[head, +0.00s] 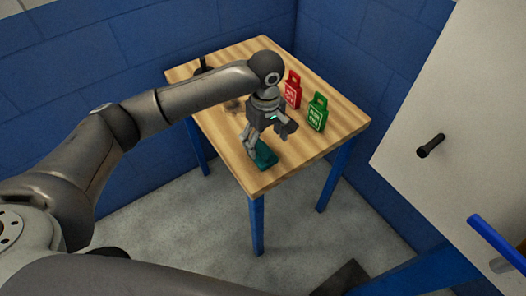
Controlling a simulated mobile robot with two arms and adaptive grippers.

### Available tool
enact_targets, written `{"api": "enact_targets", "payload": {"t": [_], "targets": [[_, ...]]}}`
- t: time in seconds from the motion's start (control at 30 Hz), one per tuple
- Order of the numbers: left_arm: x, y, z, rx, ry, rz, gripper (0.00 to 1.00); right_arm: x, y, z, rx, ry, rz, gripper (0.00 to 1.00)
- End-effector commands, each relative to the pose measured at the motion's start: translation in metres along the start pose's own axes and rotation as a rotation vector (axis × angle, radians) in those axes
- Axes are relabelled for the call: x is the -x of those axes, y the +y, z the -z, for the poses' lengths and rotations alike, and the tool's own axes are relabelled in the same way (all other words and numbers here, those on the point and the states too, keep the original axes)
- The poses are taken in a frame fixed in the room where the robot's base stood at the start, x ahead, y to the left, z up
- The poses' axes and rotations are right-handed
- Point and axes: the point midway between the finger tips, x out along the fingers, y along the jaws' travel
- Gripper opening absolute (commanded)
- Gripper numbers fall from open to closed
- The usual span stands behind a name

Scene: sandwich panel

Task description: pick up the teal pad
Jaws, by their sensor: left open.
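The teal pad (266,156) lies on the wooden table (262,182) near its front corner. My left gripper (268,146) is over the table, right above and beside the pad, with its fingers spread open. One finger comes down at the pad's left side and partly hides it; I cannot tell whether it touches. The other finger points out to the right, above the table. My right gripper does not show.
A red tag (292,89) and a green tag (317,113) stand upright on the table's right part. A dark object (203,66) is at the far left corner. Blue walls close in behind. A white panel with a black knob (431,146) is at right.

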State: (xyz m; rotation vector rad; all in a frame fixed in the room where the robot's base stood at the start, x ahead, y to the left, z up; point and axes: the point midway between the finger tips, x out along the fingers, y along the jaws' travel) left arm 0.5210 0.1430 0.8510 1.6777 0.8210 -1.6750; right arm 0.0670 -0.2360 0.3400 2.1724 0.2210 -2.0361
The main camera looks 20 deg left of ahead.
Motion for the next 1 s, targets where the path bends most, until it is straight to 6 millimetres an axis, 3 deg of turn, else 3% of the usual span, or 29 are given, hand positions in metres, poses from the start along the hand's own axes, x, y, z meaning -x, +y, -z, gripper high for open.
{"api": "enact_targets", "payload": {"t": [0.07, 0.17, 0.47, 0.77, 1.0], "targets": [[-0.006, 0.000, 0.000, -0.001, 0.000, 0.000, 0.79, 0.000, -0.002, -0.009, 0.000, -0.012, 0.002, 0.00], [-0.013, -0.002, 0.001, -0.001, 0.001, 0.001, 0.79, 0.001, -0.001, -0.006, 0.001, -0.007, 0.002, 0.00], [-0.054, -0.008, 0.003, -0.003, 0.001, 0.001, 0.79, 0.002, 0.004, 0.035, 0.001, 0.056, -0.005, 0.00], [-0.059, -0.007, 0.003, -0.003, 0.001, -0.002, 0.79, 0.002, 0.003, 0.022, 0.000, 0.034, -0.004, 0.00], [-0.059, -0.007, 0.003, -0.003, 0.001, -0.002, 0.48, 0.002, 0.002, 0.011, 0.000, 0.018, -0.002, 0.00]]}}
